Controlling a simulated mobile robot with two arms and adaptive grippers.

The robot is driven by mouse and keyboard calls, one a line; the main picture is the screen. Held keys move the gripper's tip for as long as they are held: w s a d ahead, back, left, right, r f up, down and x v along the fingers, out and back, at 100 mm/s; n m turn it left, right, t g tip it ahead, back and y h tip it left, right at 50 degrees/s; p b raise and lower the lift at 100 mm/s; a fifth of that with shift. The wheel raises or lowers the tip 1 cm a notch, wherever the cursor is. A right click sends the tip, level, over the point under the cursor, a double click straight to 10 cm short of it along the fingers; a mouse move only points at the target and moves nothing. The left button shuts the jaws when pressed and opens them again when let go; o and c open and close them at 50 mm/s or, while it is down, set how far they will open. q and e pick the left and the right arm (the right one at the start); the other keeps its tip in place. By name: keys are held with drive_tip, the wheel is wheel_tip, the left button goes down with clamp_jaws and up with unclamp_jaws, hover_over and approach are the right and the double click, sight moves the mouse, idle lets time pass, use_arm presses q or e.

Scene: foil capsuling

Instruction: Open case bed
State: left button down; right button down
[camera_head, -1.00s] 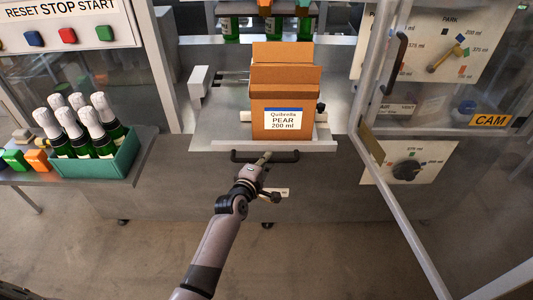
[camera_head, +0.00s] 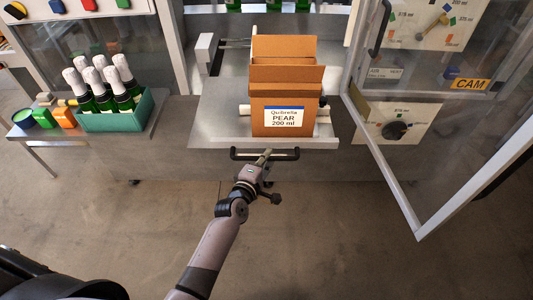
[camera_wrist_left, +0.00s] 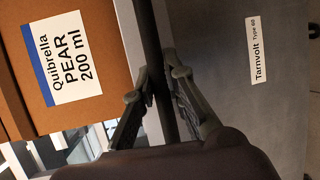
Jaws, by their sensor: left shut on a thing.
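The case bed (camera_head: 215,135) is a grey metal tray that juts out from the machine toward me. A black bar handle (camera_head: 240,154) runs along its front edge. My left gripper (camera_head: 263,158) is shut on this handle near its middle. In the left wrist view the dark handle bar (camera_wrist_left: 152,50) passes between the two fingers of the left gripper (camera_wrist_left: 163,95). An open brown carton (camera_head: 285,92) labelled "Quibrella PEAR 200 ml" stands on the bed. Its label (camera_wrist_left: 70,60) shows close up in the left wrist view. My right gripper is not in view.
A green crate (camera_head: 118,123) of foil-topped bottles stands on a side table at left, beside orange and green blocks. A clear framed door (camera_head: 420,150) stands open at right, near a panel with a black knob (camera_head: 396,130). The floor in front is clear.

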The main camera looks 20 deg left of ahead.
use_arm(q)
drive_tip(key=shift+s, duration=0.1)
drive_tip(key=c, duration=1.6)
unclamp_jaws()
drive_tip(key=shift+r, duration=0.1)
drive_tip(key=v, duration=1.2)
drive_tip(key=shift+d, duration=0.15)
